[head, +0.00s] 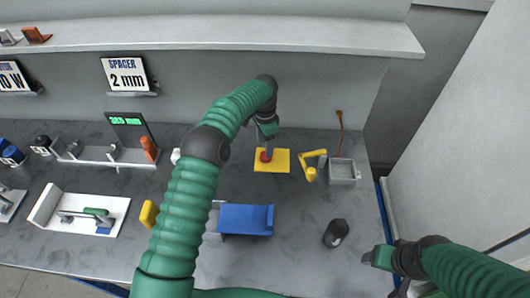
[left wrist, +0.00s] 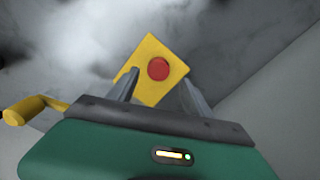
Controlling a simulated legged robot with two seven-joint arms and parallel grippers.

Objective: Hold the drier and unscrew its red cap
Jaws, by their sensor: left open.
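A red round piece (head: 264,156) sits on a square yellow plate (head: 280,161) on the bench. In the left wrist view the red piece (left wrist: 158,69) is a disc near the middle of the yellow plate (left wrist: 150,48). I cannot tell whether it is the drier's cap. My left gripper (head: 266,143) points down over it, open, with its fingers either side of the red piece in the wrist view and nothing held. A dark cylinder (head: 336,233) stands on the bench.
A yellow bent handle (head: 312,163) and a grey open box (head: 343,171) stand right of the plate. A blue block (head: 245,219) lies in front. A white tray (head: 72,212) and a metal fixture (head: 103,155) are at left. A shelf (head: 210,35) runs along the back.

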